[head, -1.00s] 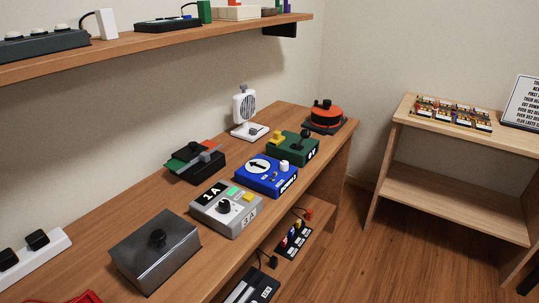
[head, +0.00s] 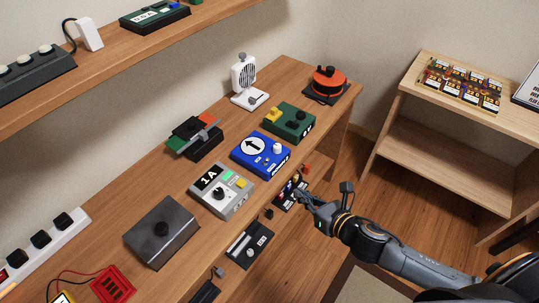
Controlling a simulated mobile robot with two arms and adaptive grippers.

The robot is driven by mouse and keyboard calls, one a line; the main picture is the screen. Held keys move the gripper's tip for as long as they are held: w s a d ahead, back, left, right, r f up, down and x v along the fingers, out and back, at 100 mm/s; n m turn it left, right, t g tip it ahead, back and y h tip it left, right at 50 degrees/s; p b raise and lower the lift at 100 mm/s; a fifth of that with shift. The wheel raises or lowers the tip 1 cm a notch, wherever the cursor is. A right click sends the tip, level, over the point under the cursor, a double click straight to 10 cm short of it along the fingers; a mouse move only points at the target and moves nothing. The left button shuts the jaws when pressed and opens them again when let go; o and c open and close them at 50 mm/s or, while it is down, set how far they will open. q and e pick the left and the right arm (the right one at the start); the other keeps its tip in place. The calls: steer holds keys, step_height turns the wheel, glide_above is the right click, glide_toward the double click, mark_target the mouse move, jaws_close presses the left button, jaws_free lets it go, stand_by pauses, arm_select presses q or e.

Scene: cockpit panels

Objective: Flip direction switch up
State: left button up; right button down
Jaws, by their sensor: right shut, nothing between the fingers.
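A blue box (head: 262,155) with a black arrow on a white disc and a small white knob (head: 278,148) stands on the wooden desk; it is the only thing here with a direction mark. The arrow points left. Whether the knob is up or down is too small to tell. My right gripper (head: 300,194) is shut and empty. In the picture it is below and right of the blue box, in front of the lower shelf's devices, apart from the box. My left gripper is not in view.
A grey box marked 1A (head: 222,192), a green box (head: 289,122) and a black device with a lever (head: 195,138) surround the blue box. A white fan (head: 244,80) and an orange dial (head: 327,82) stand behind. A lower shelf holds a black panel (head: 248,245).

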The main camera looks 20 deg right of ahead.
steer(key=shift+s+a+r, duration=0.1)
steer(key=p, duration=0.2)
glide_toward(266, 163)
steer(key=f, duration=0.1)
steer(key=w+f, duration=0.1)
steer(key=w+a+f, duration=0.1)
steer(key=shift+f, duration=0.4)
steer(key=shift+w+a+r+p, duration=0.2)
steer(key=shift+w+r, duration=0.1)
steer(key=shift+w, duration=0.2)
steer(key=shift+w+a+r+p, duration=0.15)
steer(key=shift+w+r, duration=0.15)
steer(key=shift+w, duration=0.75)
